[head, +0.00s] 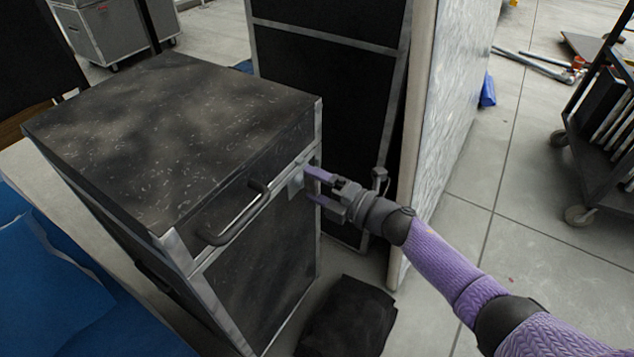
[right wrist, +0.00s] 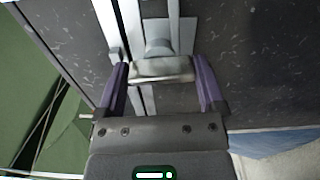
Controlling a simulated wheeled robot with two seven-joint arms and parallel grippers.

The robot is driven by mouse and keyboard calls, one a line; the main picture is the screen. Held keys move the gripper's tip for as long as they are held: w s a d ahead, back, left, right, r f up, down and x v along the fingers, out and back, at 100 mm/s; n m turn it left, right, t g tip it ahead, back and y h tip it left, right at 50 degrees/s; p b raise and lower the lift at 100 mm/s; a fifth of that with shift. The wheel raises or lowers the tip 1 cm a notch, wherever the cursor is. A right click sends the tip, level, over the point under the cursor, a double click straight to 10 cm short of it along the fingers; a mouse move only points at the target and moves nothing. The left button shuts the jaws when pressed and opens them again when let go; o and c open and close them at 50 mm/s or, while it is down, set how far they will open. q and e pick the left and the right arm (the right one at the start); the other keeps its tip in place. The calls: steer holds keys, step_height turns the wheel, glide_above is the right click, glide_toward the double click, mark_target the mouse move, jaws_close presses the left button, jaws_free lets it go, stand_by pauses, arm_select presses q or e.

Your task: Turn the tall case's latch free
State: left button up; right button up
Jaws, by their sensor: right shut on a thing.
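The tall case (head: 170,125) is black and scuffed with metal edging, and stands upright at the left in the head view. Its latch plate (head: 295,185) is on the front face near the right edge, beside the dark handle. My right gripper (head: 312,187) reaches the latch from the right. In the right wrist view, the latch (right wrist: 160,70) is a pale metal piece on a plate. The purple fingers of my right gripper (right wrist: 163,85) stand on either side of it, shut on it. My left gripper is not in view.
A dark handle (head: 238,213) sticks out from the case front. A taller dark case (head: 325,90) and a pale panel (head: 450,100) stand close behind my right arm. A black bundle (head: 347,318) lies on the floor. A wheeled cart (head: 600,120) stands at the right, with open floor before it.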

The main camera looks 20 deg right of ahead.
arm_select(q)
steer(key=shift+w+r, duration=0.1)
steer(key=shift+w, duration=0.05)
arm_select(e)
steer(key=shift+m, duration=0.3)
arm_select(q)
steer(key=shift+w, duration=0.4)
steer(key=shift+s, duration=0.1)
arm_select(e)
steer(key=o, duration=1)
steer(key=shift+c, duration=0.2)
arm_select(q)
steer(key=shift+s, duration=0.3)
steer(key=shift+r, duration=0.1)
